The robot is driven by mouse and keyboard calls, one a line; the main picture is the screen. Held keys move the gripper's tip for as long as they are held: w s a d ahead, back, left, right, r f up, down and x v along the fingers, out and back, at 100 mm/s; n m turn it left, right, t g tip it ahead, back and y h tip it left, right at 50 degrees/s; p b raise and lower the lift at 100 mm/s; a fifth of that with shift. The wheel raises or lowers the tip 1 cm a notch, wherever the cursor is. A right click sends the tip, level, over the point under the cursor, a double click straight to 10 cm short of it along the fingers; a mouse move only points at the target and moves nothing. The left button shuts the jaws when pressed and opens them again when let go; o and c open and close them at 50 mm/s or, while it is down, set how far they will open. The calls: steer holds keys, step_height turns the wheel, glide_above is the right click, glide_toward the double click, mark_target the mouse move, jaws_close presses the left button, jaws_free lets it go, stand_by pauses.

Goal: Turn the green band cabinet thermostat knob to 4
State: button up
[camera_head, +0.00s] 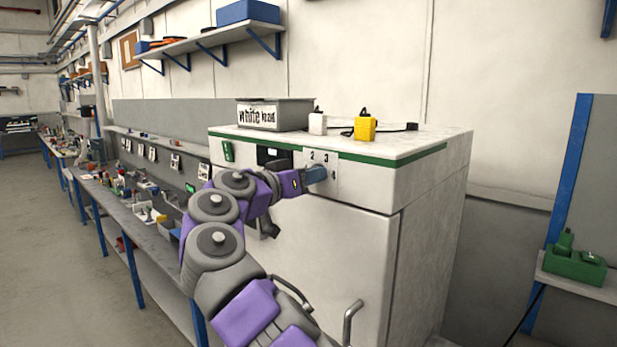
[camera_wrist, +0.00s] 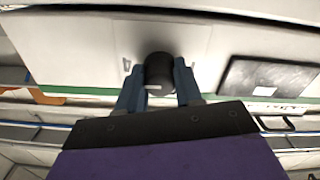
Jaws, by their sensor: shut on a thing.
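The white cabinet (camera_head: 335,255) has a green band (camera_head: 370,157) below its top. On its front panel the printed numbers 2, 3 and 4 (camera_head: 334,174) show around my gripper (camera_head: 317,174). In the wrist view, the dark round thermostat knob (camera_wrist: 158,70) sits between the two blue fingers of my gripper (camera_wrist: 159,82), which is shut on it. A short pale mark shows on the knob's near edge. In the head view my fingers hide the knob, and I cannot tell which number it points to.
On the cabinet top stand a grey labelled box (camera_head: 290,114), a white plug block (camera_head: 317,123) and a yellow one (camera_head: 365,128) with a cable. A dark display (camera_head: 272,155) is left of the knob. A cluttered workbench (camera_head: 150,225) runs along the left wall.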

steer(key=o, duration=0.6)
steer(key=shift+f, duration=0.2)
steer(key=o, duration=0.4)
steer(key=shift+w+a, duration=0.2)
steer(key=shift+s+r, duration=0.1)
steer(key=shift+s, duration=0.15)
steer(key=p+v, duration=0.2)
steer(key=v, duration=1.5)
steer(key=shift+a, duration=0.3)
